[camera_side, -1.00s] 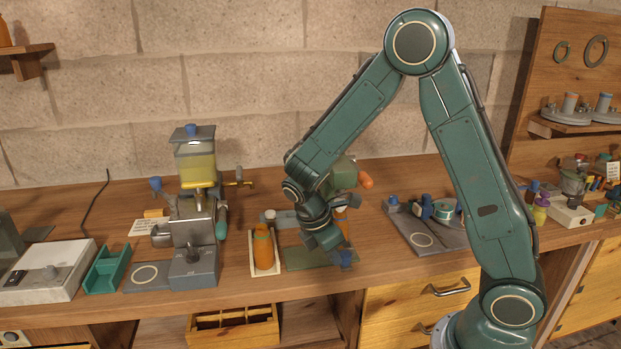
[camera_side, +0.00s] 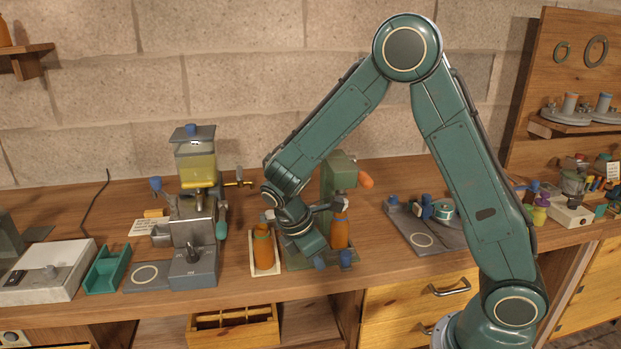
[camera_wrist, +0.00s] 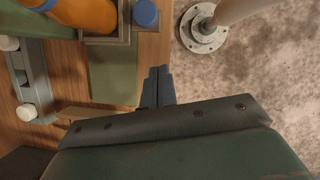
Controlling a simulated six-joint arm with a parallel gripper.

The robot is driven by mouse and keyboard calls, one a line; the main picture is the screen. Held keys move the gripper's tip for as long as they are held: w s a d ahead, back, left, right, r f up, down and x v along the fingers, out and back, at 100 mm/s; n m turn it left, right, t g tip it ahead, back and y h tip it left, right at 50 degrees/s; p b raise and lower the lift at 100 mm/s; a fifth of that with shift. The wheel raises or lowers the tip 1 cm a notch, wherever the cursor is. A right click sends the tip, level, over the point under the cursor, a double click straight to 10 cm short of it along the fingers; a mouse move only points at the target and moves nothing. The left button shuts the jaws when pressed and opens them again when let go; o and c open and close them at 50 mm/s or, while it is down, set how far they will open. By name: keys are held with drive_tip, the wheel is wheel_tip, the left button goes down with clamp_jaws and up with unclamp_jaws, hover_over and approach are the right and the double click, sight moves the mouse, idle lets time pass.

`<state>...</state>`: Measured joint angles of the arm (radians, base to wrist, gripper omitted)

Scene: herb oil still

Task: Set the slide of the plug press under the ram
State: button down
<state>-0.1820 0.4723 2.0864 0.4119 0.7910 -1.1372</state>
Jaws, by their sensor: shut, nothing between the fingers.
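The plug press (camera_side: 339,172) is a green machine with an orange handle (camera_side: 365,181), standing on a green base plate (camera_wrist: 112,75). Its grey slide (camera_wrist: 107,50) carries an upright orange bottle (camera_side: 340,232) and has a blue knob (camera_side: 346,257); the knob also shows in the wrist view (camera_wrist: 146,13). In the side view the bottle appears in line below the press head; exact alignment with the ram cannot be told. My gripper (camera_side: 319,263) is shut and empty, low over the base left of the knob, apart from it. Its fingers (camera_wrist: 156,87) show in the wrist view.
Another orange bottle (camera_side: 264,250) stands in a pale tray left of my gripper. A grey bar with white knobs (camera_wrist: 31,85) lies beside the base. A grey filling machine (camera_side: 195,235) stands further left. Bare bench lies right of the press.

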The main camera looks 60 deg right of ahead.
drive_tip(key=v, duration=0.9)
drive_tip(key=shift+r, duration=0.4)
drive_tip(key=s+r+m+t+y, duration=0.2)
drive_tip(key=s+r+m+t, duration=0.2)
drive_tip(key=s, duration=0.5)
drive_tip(key=s+d+r+m+t+y, duration=0.1)
drive_tip(key=s+r+m+t, duration=0.2)
drive_tip(key=s+r+m, duration=0.3)
drive_tip(key=s+m, duration=0.2)
drive_tip(key=s, duration=0.1)
drive_tip(key=shift+s+r+t+y, duration=0.3)
drive_tip(key=shift+r+t+y, duration=0.05)
drive_tip(key=shift+t+y, duration=0.05)
